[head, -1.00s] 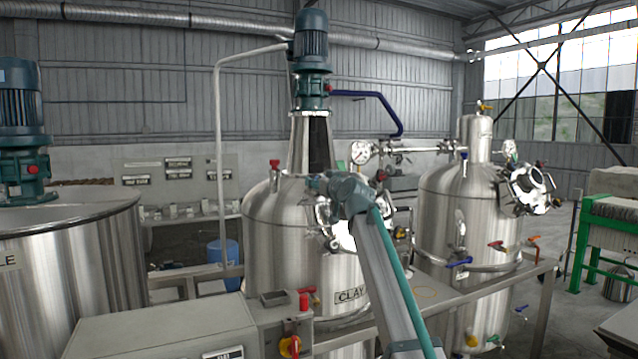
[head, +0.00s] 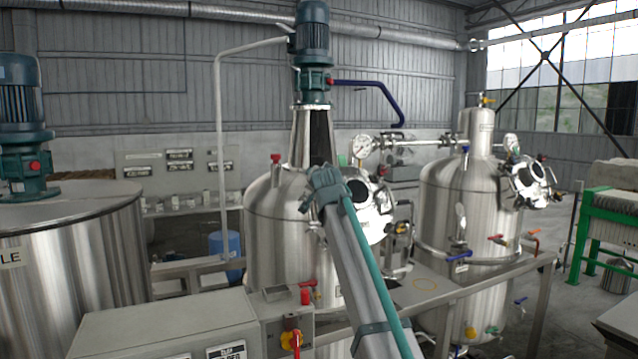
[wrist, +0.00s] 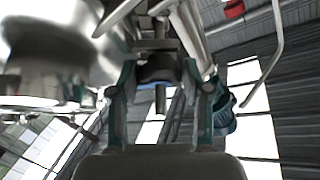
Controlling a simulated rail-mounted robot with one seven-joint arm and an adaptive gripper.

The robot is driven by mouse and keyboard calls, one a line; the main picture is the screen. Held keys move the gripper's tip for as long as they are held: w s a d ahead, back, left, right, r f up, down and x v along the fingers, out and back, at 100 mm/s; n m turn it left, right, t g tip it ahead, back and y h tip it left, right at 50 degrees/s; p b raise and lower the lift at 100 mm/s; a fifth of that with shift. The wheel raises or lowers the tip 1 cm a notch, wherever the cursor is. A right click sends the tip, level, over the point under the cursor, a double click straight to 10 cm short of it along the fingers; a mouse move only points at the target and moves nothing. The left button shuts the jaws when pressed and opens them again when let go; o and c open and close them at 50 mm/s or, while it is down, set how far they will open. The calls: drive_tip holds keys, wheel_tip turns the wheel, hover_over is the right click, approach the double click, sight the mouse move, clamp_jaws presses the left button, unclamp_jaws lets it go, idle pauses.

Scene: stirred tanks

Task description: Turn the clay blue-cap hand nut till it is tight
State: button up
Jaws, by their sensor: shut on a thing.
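The clay tank (head: 268,235) is the steel vessel in the middle of the head view, with a round manway (head: 368,203) on its upper right. My gripper (head: 325,182) is at the left side of this manway, and my arm covers the tank's front. In the wrist view, the two teal fingers of my gripper (wrist: 162,100) stand on either side of a dark hand nut (wrist: 155,70) with a blue part on its underside. A threaded-looking rod shows below it. The gripper is shut on this nut. The nut is hidden in the head view.
A second steel tank (head: 455,215) with its own manway stands to the right. A pressure gauge (head: 362,147) and pipe run behind the clay manway. A grey control box (head: 165,335) is at front left. A stirrer motor (head: 312,45) rises above the clay tank.

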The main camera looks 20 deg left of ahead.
drive_tip(key=shift+a+f+m+h+b, duration=0.15)
drive_tip(key=shift+m+h+b, duration=0.35)
drive_tip(key=shift+m+b, duration=0.4)
drive_tip(key=shift+m+h+b, duration=0.5)
drive_tip(key=shift+m+b, duration=0.1)
drive_tip(key=shift+b, duration=0.2)
drive_tip(key=shift+r, duration=0.2)
drive_tip(key=o, duration=1.2)
drive_tip(key=shift+c, duration=0.2)
drive_tip(key=shift+s, duration=0.1)
drive_tip(key=v, duration=1.2)
drive_tip(key=shift+r, duration=0.1)
